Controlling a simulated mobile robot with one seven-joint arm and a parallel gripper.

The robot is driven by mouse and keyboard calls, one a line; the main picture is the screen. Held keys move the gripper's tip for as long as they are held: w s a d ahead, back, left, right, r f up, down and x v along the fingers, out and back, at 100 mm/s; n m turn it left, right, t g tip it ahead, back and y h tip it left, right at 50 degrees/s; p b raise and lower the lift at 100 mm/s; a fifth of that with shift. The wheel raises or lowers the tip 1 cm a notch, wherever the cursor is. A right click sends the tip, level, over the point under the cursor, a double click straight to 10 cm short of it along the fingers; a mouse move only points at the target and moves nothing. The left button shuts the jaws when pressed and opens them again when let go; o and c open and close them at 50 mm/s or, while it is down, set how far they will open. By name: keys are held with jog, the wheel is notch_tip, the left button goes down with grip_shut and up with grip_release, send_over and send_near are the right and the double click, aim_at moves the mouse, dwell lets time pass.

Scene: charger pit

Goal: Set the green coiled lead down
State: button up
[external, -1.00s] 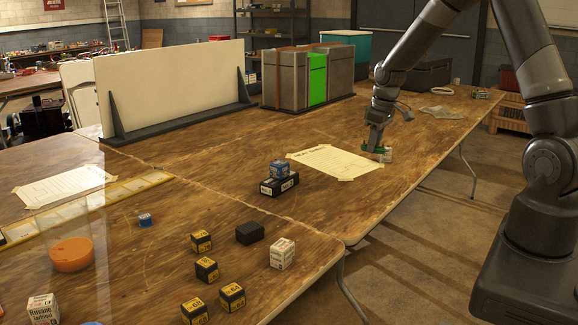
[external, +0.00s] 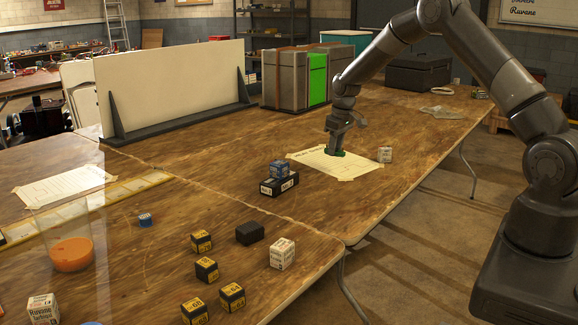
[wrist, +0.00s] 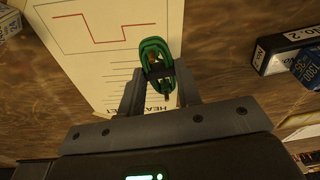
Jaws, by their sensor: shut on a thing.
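The green coiled lead (wrist: 155,50) is a small green loop with a dark band around its middle. My gripper (wrist: 158,88) is shut on it in the wrist view. In the external view my gripper (external: 337,150) points down over the taped paper sheet (external: 310,160), with the green lead (external: 335,154) at its tips. The lead is at or just above the sheet; I cannot tell whether it touches. In the wrist view the sheet (wrist: 95,35) shows a red stepped line and black ruled lines behind the lead.
A white box (external: 385,155) stands just right of the sheet. A blue box (external: 280,169) sits on a black box (external: 279,187) to its left. Several small boxes and an orange tub (external: 72,254) lie nearer.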

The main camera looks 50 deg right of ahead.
aim_at(327, 171)
jog(key=shift+w+a+f, duration=0.8)
jog(key=shift+w+a, duration=0.05)
jog(key=shift+w, duration=0.05)
jog(key=shift+f, duration=1.95)
jog(key=shift+f, duration=0.1)
jog(key=o, duration=1)
